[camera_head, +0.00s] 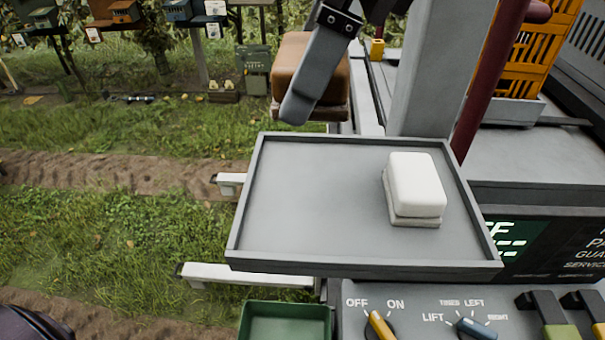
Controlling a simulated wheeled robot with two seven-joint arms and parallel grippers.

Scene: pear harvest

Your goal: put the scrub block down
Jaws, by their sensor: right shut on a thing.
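A brown block with a thin lower layer (325,82), which I take to be the scrub block, is held in my right gripper (296,108) just beyond the far left part of the grey tray. One dark grey finger lies across its near side; the other finger is hidden behind the block. The block appears raised, with grass behind it. The grey tray (300,262) has a low rim and a bare left half. A white block on a pale base (417,185) rests on its right side. My left gripper is not in view.
A grey post (430,70) and a dark red pole (490,85) rise behind the tray's right side. A control panel with knobs (380,325) and a green bin (285,322) lie in front. An orange crate (540,50) stands at the back right.

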